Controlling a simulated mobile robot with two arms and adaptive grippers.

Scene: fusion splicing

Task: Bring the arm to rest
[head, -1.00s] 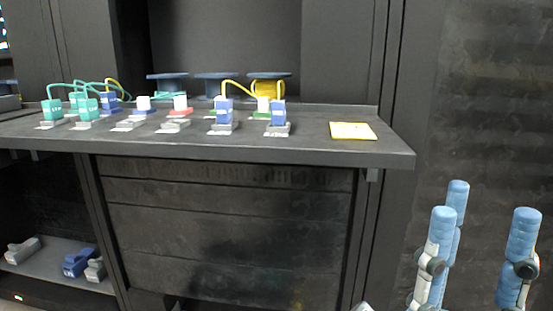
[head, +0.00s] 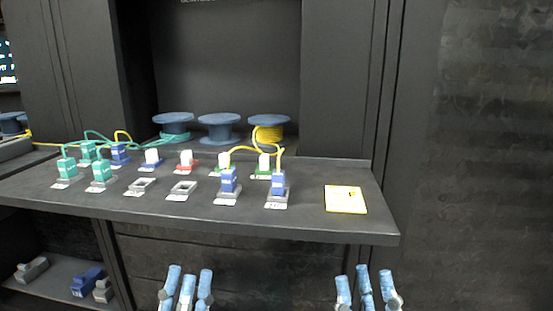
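My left gripper (head: 187,285) is at the bottom of the head view, in front of the dark workbench (head: 300,217) and below its top. Its blue-tipped fingers point up, spread apart, with nothing between them. My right gripper (head: 366,286) is at the same height further right, also open and empty. Both are apart from the bench and everything on it. The lower parts of both grippers are cut off by the frame edge.
On the bench stand green connectors (head: 67,169), blue connectors (head: 229,180), empty grey holders (head: 183,190) and a yellow pad (head: 345,199). Blue spools (head: 219,127) stand behind. A lower shelf (head: 58,270) at left holds several small parts. The area right of the bench is clear.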

